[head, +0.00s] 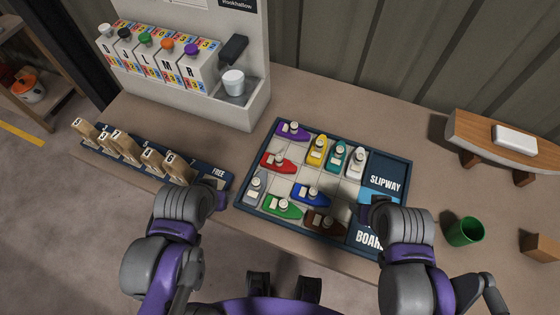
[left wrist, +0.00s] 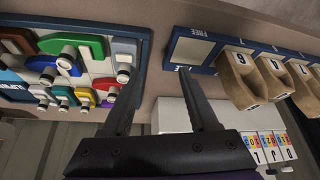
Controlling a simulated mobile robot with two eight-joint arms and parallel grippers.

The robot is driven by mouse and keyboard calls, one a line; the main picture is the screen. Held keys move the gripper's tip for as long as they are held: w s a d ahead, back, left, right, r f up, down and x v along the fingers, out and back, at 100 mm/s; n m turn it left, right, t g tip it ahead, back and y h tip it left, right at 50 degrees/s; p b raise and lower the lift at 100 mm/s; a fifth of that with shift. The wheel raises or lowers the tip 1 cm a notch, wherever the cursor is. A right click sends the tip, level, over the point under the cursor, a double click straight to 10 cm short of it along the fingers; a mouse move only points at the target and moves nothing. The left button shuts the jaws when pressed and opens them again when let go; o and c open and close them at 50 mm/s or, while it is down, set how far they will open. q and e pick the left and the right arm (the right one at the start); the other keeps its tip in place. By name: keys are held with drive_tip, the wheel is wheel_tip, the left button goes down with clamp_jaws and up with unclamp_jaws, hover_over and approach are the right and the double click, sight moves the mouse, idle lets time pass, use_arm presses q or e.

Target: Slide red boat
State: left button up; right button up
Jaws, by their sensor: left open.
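The red boat (head: 279,162) lies on the left part of the gridded board (head: 243,203), below the purple boat (head: 292,130) and left of the yellow boat (head: 317,150). It also shows in the left wrist view (left wrist: 106,86). My left gripper (left wrist: 160,72) is open and empty, its fingers apart over the bare table between the board and the peg rail. In the head view its fingers are mostly hidden under my wrist. My right gripper (head: 370,208) is over the board's right side by the slipway; its fingers cannot be made out.
Teal, white, blue, grey, green and brown boats share the board. A blue rail (head: 222,181) with wooden pieces stands left. A lettered dispenser (head: 170,70) with a white cup (head: 232,82) is behind. A green cup (head: 464,231) and a model hull (head: 500,140) are right.

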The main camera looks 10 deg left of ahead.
idle(0.5)
drive_tip(key=shift+s+f+b, duration=0.2)
drive_tip(key=shift+f+b, duration=0.15)
drive_tip(key=shift+f, duration=0.1)
use_arm(q)
drive_tip(key=n+g, duration=0.5)
drive_tip(key=n, duration=0.1)
approach(279, 157)
wheel_tip(279, 157, down, 10)
drive_tip(key=shift+w+f+b, duration=0.1)
drive_tip(key=shift+w+b, duration=0.05)
drive_tip(key=shift+b, duration=0.6)
use_arm(e)
drive_tip(key=shift+s+f, duration=0.2)
drive_tip(key=shift+f, duration=0.75)
use_arm(q)
clamp_jaws()
